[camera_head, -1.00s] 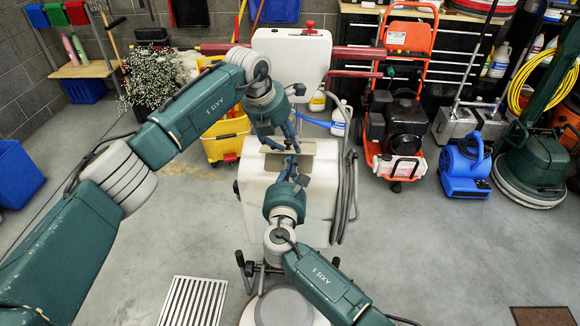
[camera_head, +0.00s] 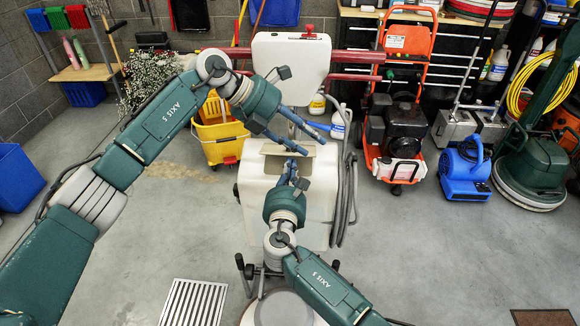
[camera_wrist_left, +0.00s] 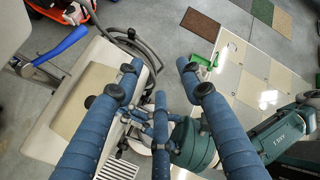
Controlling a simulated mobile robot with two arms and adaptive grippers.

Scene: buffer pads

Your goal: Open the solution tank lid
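The white solution tank (camera_head: 318,205) stands mid-floor, with a beige part (camera_head: 270,149) around a darker recess at its top. In the left wrist view a flat beige panel (camera_wrist_left: 82,103) lies along the white tank body (camera_wrist_left: 48,138); I cannot tell whether it is the lid. My left gripper (camera_head: 316,144) is above the tank's upper right, its fingers apart and empty. It is open in the wrist view too (camera_wrist_left: 160,80). My right gripper (camera_head: 290,172) points up at the tank's top from the near side. Its fingers look close together; whether they touch the lid is unclear.
A white upright panel (camera_head: 290,65) with a red cap stands behind the tank. A grey hose (camera_head: 346,185) hangs at its right. A yellow bucket (camera_head: 218,140), an orange machine (camera_head: 404,130) and a blue blower (camera_head: 464,165) stand around. Open floor lies left and right.

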